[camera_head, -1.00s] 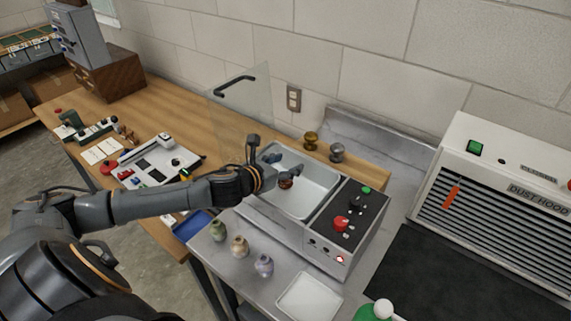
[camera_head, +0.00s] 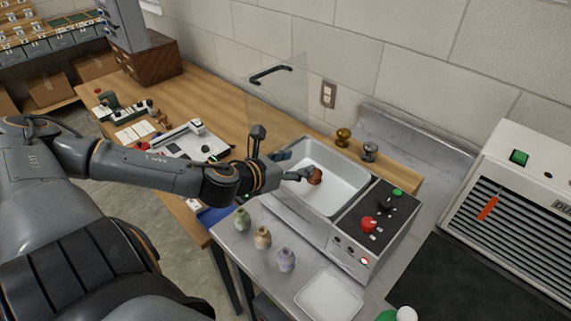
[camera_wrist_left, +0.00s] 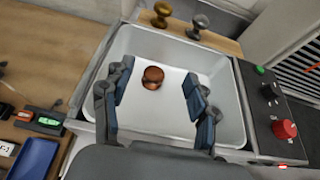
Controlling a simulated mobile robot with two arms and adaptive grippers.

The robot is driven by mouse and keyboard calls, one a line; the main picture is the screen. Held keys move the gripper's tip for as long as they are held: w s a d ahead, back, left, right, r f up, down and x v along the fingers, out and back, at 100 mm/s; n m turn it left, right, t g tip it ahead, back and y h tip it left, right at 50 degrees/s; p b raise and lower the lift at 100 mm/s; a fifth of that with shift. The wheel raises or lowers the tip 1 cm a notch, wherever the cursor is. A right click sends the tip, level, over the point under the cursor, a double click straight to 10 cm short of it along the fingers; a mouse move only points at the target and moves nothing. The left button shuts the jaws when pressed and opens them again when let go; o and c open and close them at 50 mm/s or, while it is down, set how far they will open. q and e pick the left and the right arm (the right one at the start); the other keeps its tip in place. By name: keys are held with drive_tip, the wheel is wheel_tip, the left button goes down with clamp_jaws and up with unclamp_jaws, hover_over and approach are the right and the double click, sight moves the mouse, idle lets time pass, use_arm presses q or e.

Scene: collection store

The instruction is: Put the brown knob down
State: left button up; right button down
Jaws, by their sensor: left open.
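The brown knob (camera_head: 315,176) is reddish and shiny. It shows inside the white basin (camera_head: 345,186), and in the left wrist view the knob (camera_wrist_left: 152,77) appears on the basin floor, towards the back left. My left gripper (camera_head: 296,165) is over the basin's left part. In the left wrist view my left gripper (camera_wrist_left: 158,86) has its blue-padded fingers wide apart, with the knob seen between them and clear of both pads. My right gripper is not in view.
A brass knob (camera_head: 343,137) and a grey knob (camera_head: 370,152) stand on the wooden ledge behind the basin. A control panel with a red knob (camera_head: 368,224) is at its right. Several small vases (camera_head: 263,238) and a white tray (camera_head: 329,296) stand in front. A clear panel (camera_head: 277,98) rises behind the arm.

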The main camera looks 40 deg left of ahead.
use_arm(q)
drive_tip(key=p+v, duration=0.1)
drive_tip(key=v, duration=0.2)
drive_tip(key=shift+s+d+r+p, duration=0.15)
drive_tip(key=shift+s+r+p, duration=0.05)
drive_tip(key=shift+s+p, duration=0.2)
drive_tip(key=shift+f, duration=0.1)
